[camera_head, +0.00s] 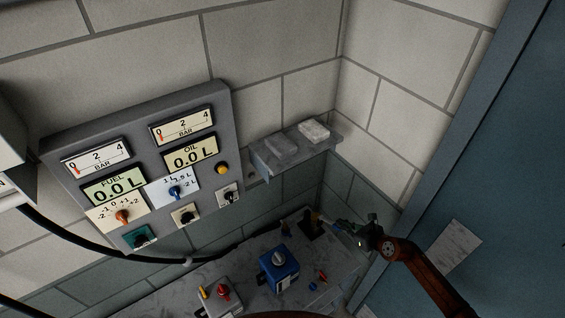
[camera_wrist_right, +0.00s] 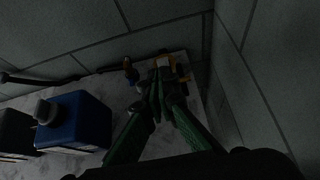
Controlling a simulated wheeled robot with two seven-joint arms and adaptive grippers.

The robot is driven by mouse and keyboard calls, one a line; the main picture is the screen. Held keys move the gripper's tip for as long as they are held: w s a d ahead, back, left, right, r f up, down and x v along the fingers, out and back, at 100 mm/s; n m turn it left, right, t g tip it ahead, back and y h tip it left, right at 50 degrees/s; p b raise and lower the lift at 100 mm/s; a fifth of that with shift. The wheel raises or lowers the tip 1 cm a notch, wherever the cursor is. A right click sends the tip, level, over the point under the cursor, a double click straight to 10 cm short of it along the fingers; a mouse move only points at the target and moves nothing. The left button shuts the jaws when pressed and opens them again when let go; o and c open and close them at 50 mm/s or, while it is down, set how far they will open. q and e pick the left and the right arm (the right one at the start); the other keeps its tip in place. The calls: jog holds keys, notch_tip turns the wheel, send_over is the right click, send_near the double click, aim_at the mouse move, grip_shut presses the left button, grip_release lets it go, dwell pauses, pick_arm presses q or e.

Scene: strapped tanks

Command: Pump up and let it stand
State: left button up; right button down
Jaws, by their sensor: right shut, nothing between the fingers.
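A grey control panel (camera_head: 150,160) on the wall carries two bar gauges and two displays, FUEL and OIL, both reading 0.0 L. The gauge needles are near 0. A blue tank (camera_head: 279,268) with a grey cap stands on the bench; it also shows in the wrist view (camera_wrist_right: 75,122). A small dark fitting with a yellow part (camera_head: 313,222) sits at the bench's back right. My right gripper (camera_head: 343,227) is shut and empty close beside it. My left gripper is out of view.
The grey bench (camera_head: 180,297) also holds a tank with a red cap (camera_head: 222,292) and small coloured pieces (camera_head: 320,279). A wall shelf (camera_head: 293,150) carries two blocks. A black cable (camera_head: 110,250) runs along the wall. The wall corner is close to the right gripper.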

jog(key=shift+f, duration=0.2)
jog(key=shift+s+d+f+b, duration=0.15)
jog(key=shift+s+f+b, duration=0.2)
jog(key=shift+f+b, duration=0.4)
jog(key=shift+s+d+f+b, duration=0.2)
jog(key=shift+s+f+b, duration=0.1)
jog(key=shift+f+b, duration=0.45)
jog(key=shift+s+d+f+b, duration=0.15)
jog(key=shift+s+f+b, duration=0.2)
jog(key=shift+f+b, duration=0.4)
jog(key=shift+f, duration=0.2)
jog(key=shift+r, duration=0.1)
jog(key=shift+w+a+r+p, duration=0.15)
jog(key=shift+w+r+p, duration=0.2)
jog(key=shift+r+p, duration=0.5)
jog(key=shift+w+a+r+p, duration=0.15)
jog(key=shift+w+r+p, duration=0.15)
jog(key=shift+r+p, duration=0.5)
jog(key=shift+w+a+r+p, duration=0.15)
jog(key=shift+w+r+p, duration=0.2)
jog(key=shift+r+p, duration=0.5)
jog(key=shift+r, duration=0.15)
